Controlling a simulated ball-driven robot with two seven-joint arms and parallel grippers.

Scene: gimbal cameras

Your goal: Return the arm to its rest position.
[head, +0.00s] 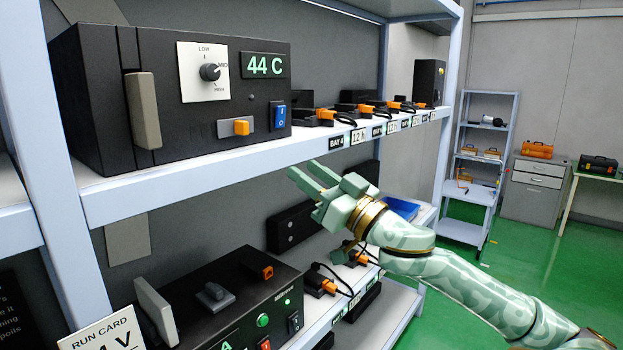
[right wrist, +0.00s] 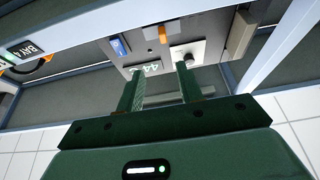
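My right gripper (head: 306,172) hangs in the air in front of the shelf, just below the upper shelf's front edge. Its pale green patterned arm (head: 440,270) comes in from the lower right. In the right wrist view the two dark green fingers (right wrist: 161,82) stand apart with nothing between them, so the gripper is open and empty. My left gripper is in neither view.
A black unit (head: 140,100) with a dial and a 44 C display sits on the upper shelf (head: 200,179). Another black unit (head: 220,290) stands below. Several dark devices with orange connectors line the bays. Open green floor (head: 540,260) lies to the right.

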